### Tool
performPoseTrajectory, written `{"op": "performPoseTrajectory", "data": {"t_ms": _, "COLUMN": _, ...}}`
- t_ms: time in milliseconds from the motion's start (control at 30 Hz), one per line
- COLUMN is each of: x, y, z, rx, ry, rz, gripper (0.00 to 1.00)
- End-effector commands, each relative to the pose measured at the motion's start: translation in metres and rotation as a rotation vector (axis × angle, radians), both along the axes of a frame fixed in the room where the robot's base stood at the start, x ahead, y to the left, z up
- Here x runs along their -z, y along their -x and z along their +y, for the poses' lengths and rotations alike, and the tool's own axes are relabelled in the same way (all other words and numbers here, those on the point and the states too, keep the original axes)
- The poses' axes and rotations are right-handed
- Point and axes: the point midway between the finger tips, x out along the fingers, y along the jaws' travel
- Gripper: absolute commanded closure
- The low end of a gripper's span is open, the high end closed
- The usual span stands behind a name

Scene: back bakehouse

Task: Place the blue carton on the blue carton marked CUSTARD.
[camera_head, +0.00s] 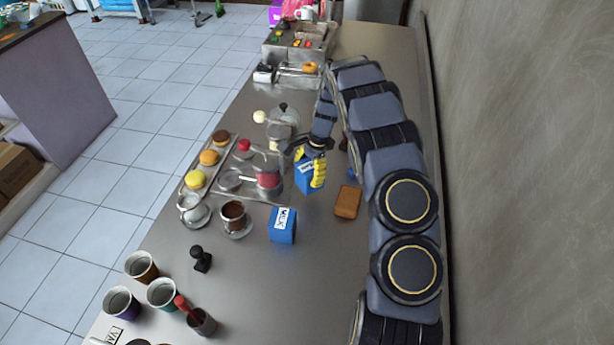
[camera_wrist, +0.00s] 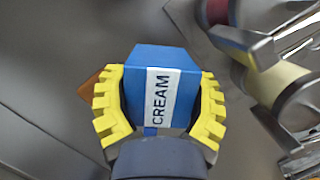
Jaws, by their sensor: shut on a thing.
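My gripper (camera_head: 312,180) is shut on a blue carton (camera_head: 304,183), held above the steel counter. In the wrist view my gripper (camera_wrist: 161,80) has its yellow fingers on both sides of this carton (camera_wrist: 136,92), whose white label reads CREAM. A second blue carton (camera_head: 282,231) stands on the counter nearer the camera, a little left of the held one. Its small white label seems to read MILK. I see no label reading CUSTARD. A small blue patch (camera_head: 351,174) shows beside my arm, mostly hidden, and I cannot tell what it is.
A brown block (camera_head: 347,201) lies right of the standing carton. A cup of coffee on a saucer (camera_head: 234,217) and a black tamper (camera_head: 201,259) are to its left. A moka pot (camera_head: 284,122) stands behind. The counter in front of the standing carton is clear.

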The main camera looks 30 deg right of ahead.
Motion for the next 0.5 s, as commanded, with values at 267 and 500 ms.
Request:
{"op": "performPoseTrajectory", "data": {"t_ms": 267, "x": -0.048, "y": 0.042, "z": 0.020, "rx": 0.001, "ry": -0.001, "rz": 0.001, "gripper": 0.71}}
{"op": "performPoseTrajectory", "data": {"t_ms": 500, "x": -0.066, "y": 0.079, "z": 0.037, "rx": 0.001, "ry": 0.000, "rz": -0.002, "gripper": 0.71}}
